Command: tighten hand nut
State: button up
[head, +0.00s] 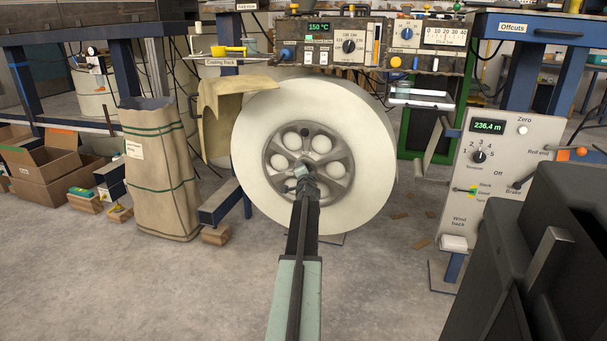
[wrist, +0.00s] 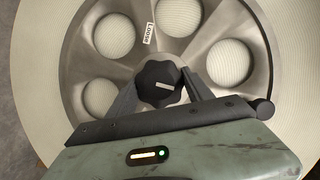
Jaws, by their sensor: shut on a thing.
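The hand nut is a black lobed knob (wrist: 159,84) with a pale bar mark on its face, at the centre of the metal hub (wrist: 215,20) in the wrist view. My gripper (wrist: 160,93) has a finger on each side of the knob and is shut on it. In the head view my arm reaches forward to the hub, and my gripper (head: 303,172) hides most of the nut. The hub has several round holes and sits in a large cream roll (head: 365,130). A small label reading "Loose" (wrist: 150,33) is on the hub above the nut.
A white control panel (head: 500,165) reading 236.4 m stands at the right. A bench with dials (head: 375,42) is behind the roll. The floor (head: 160,290) in front is clear.

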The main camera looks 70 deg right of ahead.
jog(key=o, duration=1.4)
jog(key=shift+c, duration=0.2)
jog(key=p+v, duration=0.1)
jog(key=v, duration=0.7)
jog(key=shift+d, duration=0.1)
